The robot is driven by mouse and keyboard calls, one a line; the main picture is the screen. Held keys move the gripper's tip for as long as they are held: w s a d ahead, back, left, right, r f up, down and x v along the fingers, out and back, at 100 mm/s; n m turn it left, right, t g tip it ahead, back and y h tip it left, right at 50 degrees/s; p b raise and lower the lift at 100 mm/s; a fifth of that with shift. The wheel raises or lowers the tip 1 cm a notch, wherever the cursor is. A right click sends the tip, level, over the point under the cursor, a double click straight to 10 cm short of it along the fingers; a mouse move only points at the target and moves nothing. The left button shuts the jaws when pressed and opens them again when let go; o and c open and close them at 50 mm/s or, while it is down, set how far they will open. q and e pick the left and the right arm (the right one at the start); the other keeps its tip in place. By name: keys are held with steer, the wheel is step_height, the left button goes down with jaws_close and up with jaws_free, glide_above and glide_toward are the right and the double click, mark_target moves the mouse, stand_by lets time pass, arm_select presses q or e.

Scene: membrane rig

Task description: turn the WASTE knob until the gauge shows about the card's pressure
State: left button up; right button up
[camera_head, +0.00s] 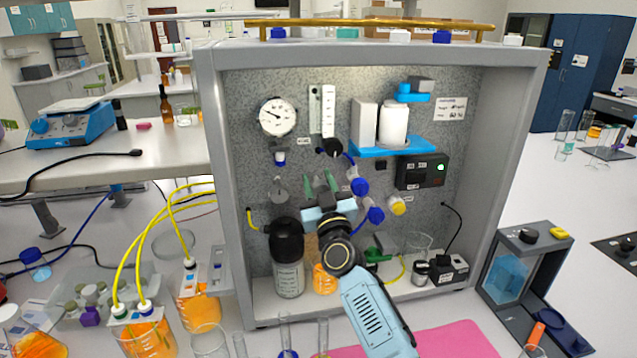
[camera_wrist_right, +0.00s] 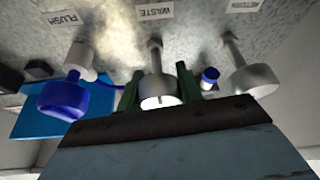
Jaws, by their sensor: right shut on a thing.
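The WASTE knob (camera_wrist_right: 157,90) is a pale grey-white cylinder on a stem below the WASTE label (camera_wrist_right: 154,12) in the right wrist view. My right gripper (camera_head: 320,185) is at the rig's back panel, its green fingers on either side of this knob, shut on it. The gripper mostly hides the knob in the head view. The round white gauge (camera_head: 278,117) is at the panel's upper left; its dark needle points to the upper left, its figures too small to read. A white card (camera_head: 450,108) is at the upper right; its print is too small to read. My left gripper is not in view.
A blue FLUSH knob (camera_wrist_right: 64,98) and another grey knob (camera_wrist_right: 250,76) flank the WASTE knob. A dark-capped bottle (camera_head: 288,275) stands left of my right arm. A black box with a green light (camera_head: 422,171) is to the right. Flasks with yellow tubes stand at front left.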

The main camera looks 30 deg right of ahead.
steer(key=shift+m, duration=0.4)
steer(key=m+g+h+p, duration=0.1)
steer(key=m+h, duration=0.2)
steer(key=m, duration=0.2)
steer(key=shift+d+m+p, duration=0.1)
steer(key=shift+m+p, duration=0.2)
steer(key=shift+d+m+g+h+p, duration=0.1)
steer(key=shift+m+g+h+p, duration=0.25)
steer(key=shift+m+h, duration=0.65)
steer(key=shift+m, duration=0.6)
steer(key=o, duration=1)
steer(key=shift+s, duration=0.1)
steer(key=b+v, duration=0.2)
steer(key=v, duration=1.1)
steer(key=shift+s, duration=0.2)
stand_by(0.3)
